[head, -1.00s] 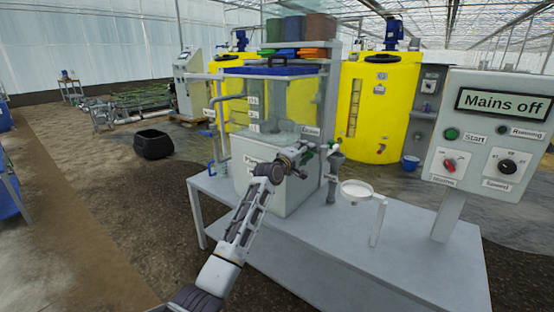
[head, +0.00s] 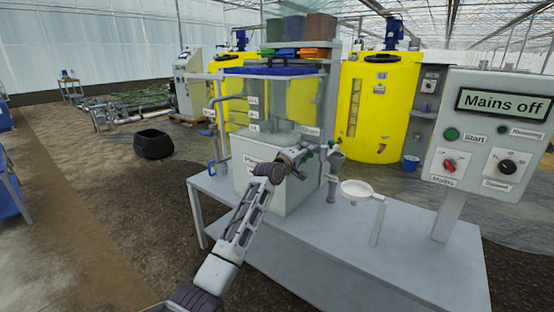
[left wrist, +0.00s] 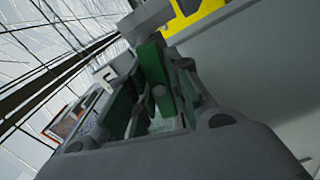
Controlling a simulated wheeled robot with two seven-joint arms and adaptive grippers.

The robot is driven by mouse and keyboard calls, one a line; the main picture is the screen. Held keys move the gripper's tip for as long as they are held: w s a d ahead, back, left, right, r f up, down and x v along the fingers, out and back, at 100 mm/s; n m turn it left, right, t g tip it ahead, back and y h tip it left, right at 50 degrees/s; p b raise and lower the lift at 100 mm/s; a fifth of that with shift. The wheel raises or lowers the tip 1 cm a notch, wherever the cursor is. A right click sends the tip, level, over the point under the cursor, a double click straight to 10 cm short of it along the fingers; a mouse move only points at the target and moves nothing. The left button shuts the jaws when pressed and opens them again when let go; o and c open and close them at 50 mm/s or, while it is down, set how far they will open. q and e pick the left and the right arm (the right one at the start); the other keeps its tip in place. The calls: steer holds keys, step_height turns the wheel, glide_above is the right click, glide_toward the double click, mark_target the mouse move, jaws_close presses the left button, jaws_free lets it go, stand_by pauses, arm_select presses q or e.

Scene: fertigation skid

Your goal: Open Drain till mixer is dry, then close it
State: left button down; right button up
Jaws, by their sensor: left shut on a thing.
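The mixer seems to be the clear tank (head: 297,97) above a pale box (head: 244,160) on the skid; I cannot tell its liquid level. Small valve fittings with green parts (head: 334,144) sit at its lower right. My left gripper (head: 303,153) reaches them and is shut on what appears to be a valve handle. In the left wrist view, a grey round-ended piece (left wrist: 160,92) lies between green surfaces at the jaws (left wrist: 158,105). The gripper hides much of the handle, and its label is too small to read surely. My right gripper is out of view.
A control panel (head: 436,144) at right reads "Mains off". A white round dish (head: 361,189) on a post stands right of the valves on the grey table (head: 330,262). A yellow tank (head: 398,95) stands behind. A black tub (head: 154,144) is on the floor at left.

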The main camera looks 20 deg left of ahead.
arm_select(q)
steer(key=m+p, duration=0.1)
steer(key=m, duration=0.3)
steer(key=shift+m, duration=0.3)
steer(key=m+p, duration=0.2)
steer(key=m, duration=0.4)
steer(key=shift+m+p, duration=0.3)
steer(key=shift+p, duration=0.05)
steer(key=shift+m+p, duration=0.35)
steer(key=shift+m, duration=0.25)
steer(key=shift+f+m+p, duration=0.1)
steer(key=shift+m+p, duration=0.9)
steer(key=shift+m, duration=0.9)
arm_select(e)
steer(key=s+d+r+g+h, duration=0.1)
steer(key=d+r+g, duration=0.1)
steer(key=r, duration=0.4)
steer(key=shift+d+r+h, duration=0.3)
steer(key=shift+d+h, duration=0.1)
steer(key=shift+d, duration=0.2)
arm_select(q)
steer(key=c, duration=1.3)
jaws_free()
steer(key=shift+s, duration=0.1)
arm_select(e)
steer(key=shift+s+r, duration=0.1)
